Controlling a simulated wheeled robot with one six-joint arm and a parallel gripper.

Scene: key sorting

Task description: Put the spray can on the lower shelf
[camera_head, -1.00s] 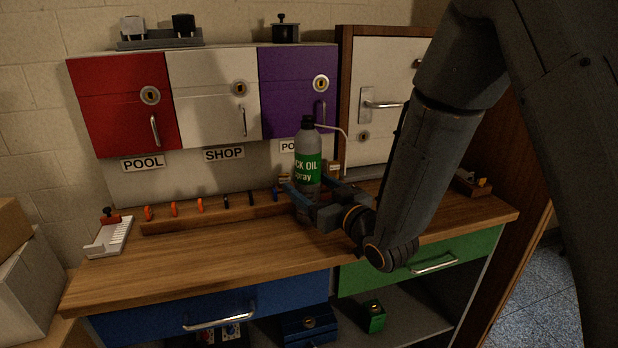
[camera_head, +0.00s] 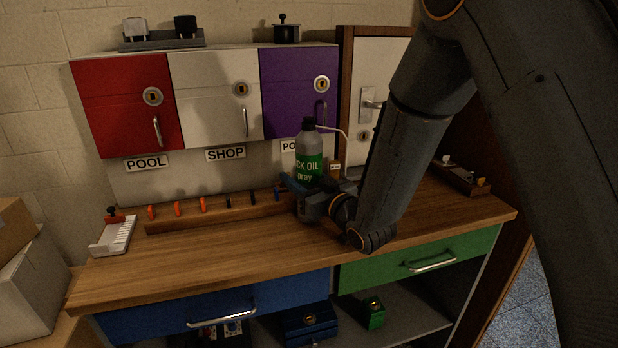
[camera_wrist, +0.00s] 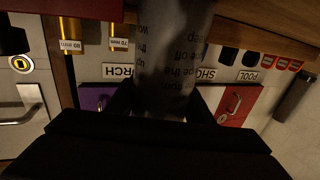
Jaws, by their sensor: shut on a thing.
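The spray can (camera_head: 308,160) is grey with a green label and a black cap, and stands upright over the back of the workbench. In the wrist view the can's grey printed side (camera_wrist: 175,55) fills the middle, between my dark fingers (camera_wrist: 160,105). The lower shelf (camera_head: 405,322) is the grey board beneath the drawers, below and in front of the can.
A green box (camera_head: 373,313) and a blue box (camera_head: 310,322) stand on the lower shelf. The blue drawer (camera_head: 265,297) and green drawer (camera_head: 400,267) hang above it. A key rail (camera_head: 190,222) lies left of my gripper. Bare shelf shows right of the green box.

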